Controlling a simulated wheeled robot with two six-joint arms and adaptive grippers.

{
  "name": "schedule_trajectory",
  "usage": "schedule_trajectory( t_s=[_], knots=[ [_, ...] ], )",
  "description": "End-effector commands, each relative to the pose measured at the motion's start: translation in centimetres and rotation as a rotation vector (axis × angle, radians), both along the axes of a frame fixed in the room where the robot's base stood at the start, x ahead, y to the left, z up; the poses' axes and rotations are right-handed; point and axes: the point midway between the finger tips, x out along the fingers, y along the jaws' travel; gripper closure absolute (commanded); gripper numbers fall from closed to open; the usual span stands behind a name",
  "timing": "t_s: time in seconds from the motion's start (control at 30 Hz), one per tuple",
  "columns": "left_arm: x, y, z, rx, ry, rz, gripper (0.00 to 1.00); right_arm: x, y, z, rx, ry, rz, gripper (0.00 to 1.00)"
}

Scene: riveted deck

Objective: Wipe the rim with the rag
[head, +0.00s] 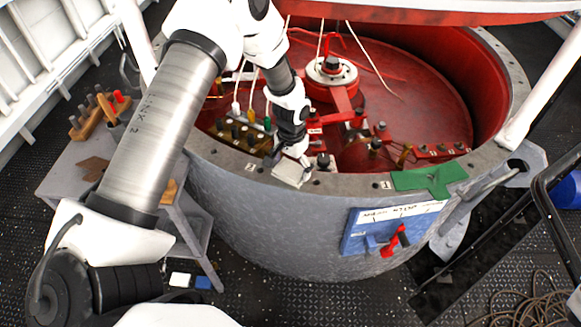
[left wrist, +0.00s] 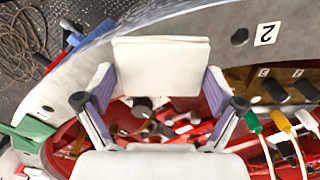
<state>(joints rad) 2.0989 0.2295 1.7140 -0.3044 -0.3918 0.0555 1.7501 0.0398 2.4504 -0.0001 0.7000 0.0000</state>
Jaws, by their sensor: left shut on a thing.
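The rim (head: 340,182) is the grey, bolted top edge of a large round drum with a red inside. It also shows in the left wrist view (left wrist: 262,20) as a curved grey band with a label reading 2. My left gripper (head: 289,156) is over the near part of the rim. It is shut on a folded white rag (head: 291,174), which lies at the rim's top surface. In the left wrist view the rag (left wrist: 160,66) shows as a flat pad between the fingers; its underside is hidden. My right gripper is not in view.
A green cloth (head: 430,180) drapes over the rim to the right. A blue panel with a red handle (head: 392,240) hangs on the drum's outside. Plugs and cables (head: 250,125) stand inside near the gripper. A grey side table (head: 70,180) holds a peg block at left.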

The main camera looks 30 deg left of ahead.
Motion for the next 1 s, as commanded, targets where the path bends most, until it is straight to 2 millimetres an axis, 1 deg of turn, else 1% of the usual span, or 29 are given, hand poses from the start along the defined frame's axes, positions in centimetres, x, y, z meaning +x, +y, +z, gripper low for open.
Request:
schedule_trajectory(
  t_s=[0.03,0.6,0.73,1.0],
  knots=[
    [0.0,-0.1,1.0,0.000,-0.001,-0.001,0.45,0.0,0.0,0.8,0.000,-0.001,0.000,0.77],
    [0.1,-0.8,5.9,0.001,-0.001,-0.003,0.45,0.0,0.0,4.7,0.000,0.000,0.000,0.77],
    [0.1,-0.9,6.3,0.001,-0.001,-0.003,0.45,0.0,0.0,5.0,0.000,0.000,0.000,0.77],
    [0.1,-0.9,6.3,0.000,-0.001,-0.003,0.45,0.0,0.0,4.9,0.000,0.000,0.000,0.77]
  ],
)
